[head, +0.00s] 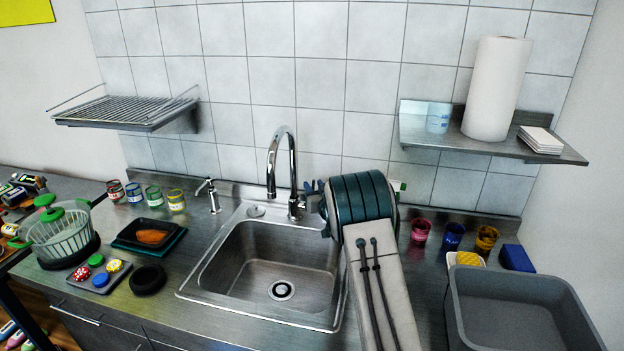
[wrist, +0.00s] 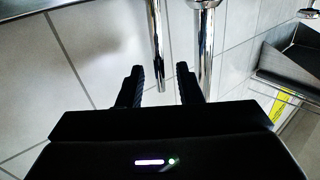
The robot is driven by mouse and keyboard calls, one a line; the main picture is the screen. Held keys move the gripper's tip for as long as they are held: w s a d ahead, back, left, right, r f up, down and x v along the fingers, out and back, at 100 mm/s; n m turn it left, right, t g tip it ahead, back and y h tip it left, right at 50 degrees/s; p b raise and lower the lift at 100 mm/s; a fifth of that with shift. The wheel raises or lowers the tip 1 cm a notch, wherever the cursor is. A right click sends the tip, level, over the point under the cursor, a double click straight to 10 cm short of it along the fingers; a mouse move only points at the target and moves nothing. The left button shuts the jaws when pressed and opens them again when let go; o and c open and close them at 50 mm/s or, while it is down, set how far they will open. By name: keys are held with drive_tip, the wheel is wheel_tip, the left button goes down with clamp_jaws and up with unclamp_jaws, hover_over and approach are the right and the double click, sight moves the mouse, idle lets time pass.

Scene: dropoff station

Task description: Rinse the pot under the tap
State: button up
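A pot-like vessel (head: 62,238) with pale ribbed sides, green handles and a green-knobbed lid (head: 50,209) stands upright on a dark round base at the counter's left end. It is the only thing I see that could be the pot. The chrome tap (head: 272,165) rises behind the sink; I cannot make out running water. My gripper (head: 316,190) is beside the tap, to its right, partly hidden by my arm. In the wrist view my gripper (wrist: 159,82) is open, with the tap's spout (wrist: 156,40) showing between the fingers; I cannot tell whether they touch it.
The steel sink (head: 260,265) is empty. Left of it are a black tray (head: 140,236), several jars (head: 152,195) and a soap dispenser (head: 212,195). Right are coloured cups (head: 453,236) and a grey tub (head: 520,300). A rack (head: 125,110) and a shelf (head: 490,146) jut from the wall.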

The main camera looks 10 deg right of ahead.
sight(314, 186)
drive_tip(key=shift+w+a+p, duration=0.15)
drive_tip(key=shift+w+a, duration=0.05)
drive_tip(key=shift+w, duration=0.6)
drive_tip(key=shift+w+a+p, duration=0.15)
drive_tip(key=shift+w, duration=0.65)
clamp_jaws()
